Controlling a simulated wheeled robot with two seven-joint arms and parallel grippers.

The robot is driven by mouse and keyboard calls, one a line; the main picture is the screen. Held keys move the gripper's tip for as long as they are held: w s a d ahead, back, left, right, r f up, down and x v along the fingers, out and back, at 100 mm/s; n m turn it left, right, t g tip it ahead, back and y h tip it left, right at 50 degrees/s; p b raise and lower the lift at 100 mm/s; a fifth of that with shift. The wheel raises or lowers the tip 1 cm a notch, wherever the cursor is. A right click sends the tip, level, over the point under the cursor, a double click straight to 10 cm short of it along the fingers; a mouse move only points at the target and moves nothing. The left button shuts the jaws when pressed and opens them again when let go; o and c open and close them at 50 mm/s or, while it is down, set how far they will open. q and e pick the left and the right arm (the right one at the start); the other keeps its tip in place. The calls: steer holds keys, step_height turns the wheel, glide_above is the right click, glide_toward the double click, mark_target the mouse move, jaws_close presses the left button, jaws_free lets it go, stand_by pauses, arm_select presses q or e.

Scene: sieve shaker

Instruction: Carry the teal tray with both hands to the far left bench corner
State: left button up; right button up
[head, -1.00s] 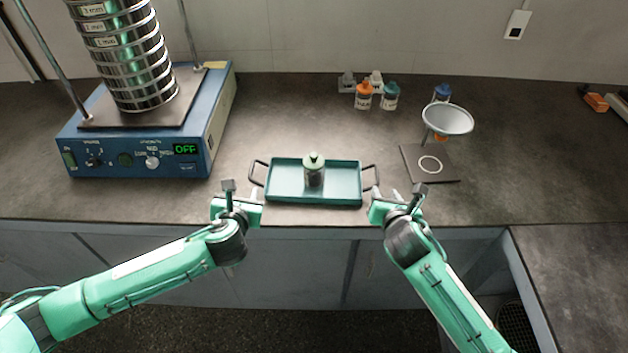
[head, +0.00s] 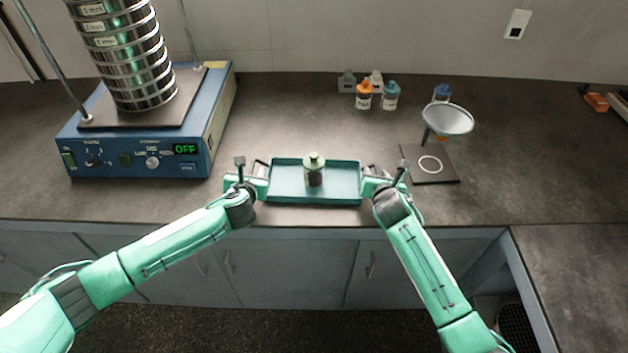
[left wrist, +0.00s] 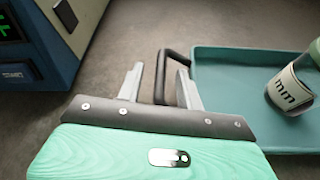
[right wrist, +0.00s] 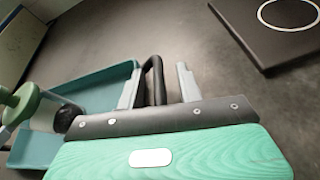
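The teal tray (head: 340,196) lies on the bench near its front edge, with a black handle at each end. A jar with a green lid (head: 314,170) stands upright in it. My left gripper (head: 262,180) is at the tray's left end; in the left wrist view its open fingers (left wrist: 160,85) stand on either side of the left handle (left wrist: 162,70). My right gripper (head: 372,180) is at the right end; in the right wrist view its open fingers (right wrist: 158,85) have the right handle (right wrist: 154,78) between them.
A blue sieve shaker (head: 140,150) with a stack of sieves (head: 130,60) fills the left of the bench. Small bottles (head: 363,96) stand behind the tray. A funnel (head: 447,119) stands over a dark base plate (head: 430,165) to the right.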

arm_select(q)
steer(key=shift+s, duration=0.1)
jaws_close()
arm_select(e)
jaws_close()
steer(key=shift+d+r, duration=0.1)
steer(key=shift+r, duration=0.05)
